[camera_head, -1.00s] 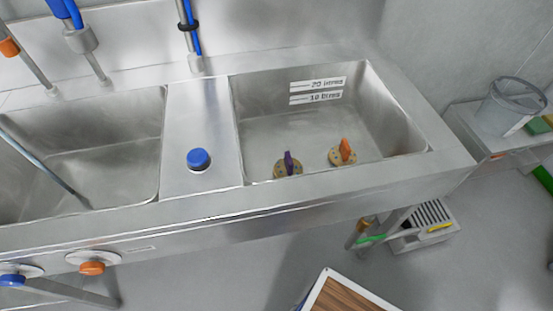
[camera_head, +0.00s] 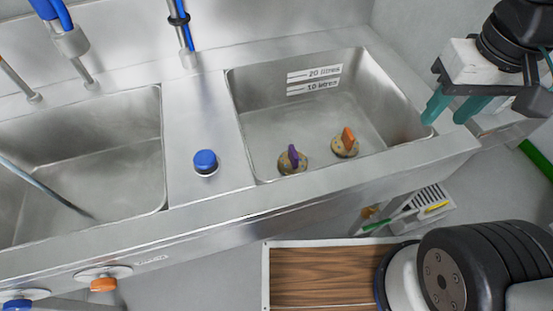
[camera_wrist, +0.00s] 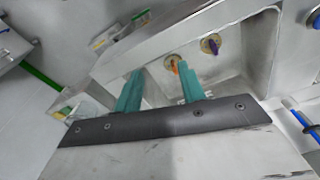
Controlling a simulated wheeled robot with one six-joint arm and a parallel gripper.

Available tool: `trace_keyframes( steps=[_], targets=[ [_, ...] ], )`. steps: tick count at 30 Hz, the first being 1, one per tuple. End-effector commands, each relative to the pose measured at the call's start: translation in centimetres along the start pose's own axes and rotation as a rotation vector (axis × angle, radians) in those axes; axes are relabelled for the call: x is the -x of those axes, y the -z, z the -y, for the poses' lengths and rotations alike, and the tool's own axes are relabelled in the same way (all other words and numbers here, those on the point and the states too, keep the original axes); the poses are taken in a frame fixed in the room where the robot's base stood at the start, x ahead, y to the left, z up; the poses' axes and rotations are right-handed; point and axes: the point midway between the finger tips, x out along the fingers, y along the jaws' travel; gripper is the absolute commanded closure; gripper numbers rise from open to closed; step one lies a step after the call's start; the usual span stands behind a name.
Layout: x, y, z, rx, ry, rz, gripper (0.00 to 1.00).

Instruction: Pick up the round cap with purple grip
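The round cap with the purple grip (camera_head: 293,160) lies in the right sink basin, near its front wall. It also shows in the wrist view (camera_wrist: 211,44), beyond the fingers and to the right. A similar round cap with an orange grip (camera_head: 346,144) lies to its right; in the wrist view this cap (camera_wrist: 173,63) appears between the teal fingertips. My gripper (camera_head: 452,108) is above the right end of the sink, to the right of both caps. Its teal fingers are apart, with nothing held between them. It is apart from the purple-grip cap.
The right basin (camera_head: 385,75) has raised steel walls and rims around the caps. A blue knob (camera_head: 205,162) stands on the divider between the basins. A rod (camera_head: 45,188) leans in the left basin. Blue-hosed taps rise behind. A grey floor crate (camera_head: 425,205) sits below the sink.

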Motion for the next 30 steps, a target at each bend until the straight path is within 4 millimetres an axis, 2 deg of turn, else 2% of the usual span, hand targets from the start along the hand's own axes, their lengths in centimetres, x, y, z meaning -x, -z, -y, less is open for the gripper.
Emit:
trace_keyframes(
  steps=[8, 12, 15, 21, 24, 30],
  targets=[
    [-6.1, 8.3, 4.7, 0.093, 0.011, 0.048, 0.60],
    [-10.6, 11.7, 8.1, 0.140, 0.015, 0.065, 0.60],
    [-14.4, 13.4, 10.8, 0.175, 0.016, 0.077, 0.60],
    [-21.9, 15.1, 15.9, 0.233, 0.016, 0.097, 0.60],
    [-24.8, 15.2, 17.6, 0.254, 0.015, 0.102, 0.60],
    [-27.8, 15.0, 19.3, 0.272, 0.015, 0.106, 0.60]
  ],
)
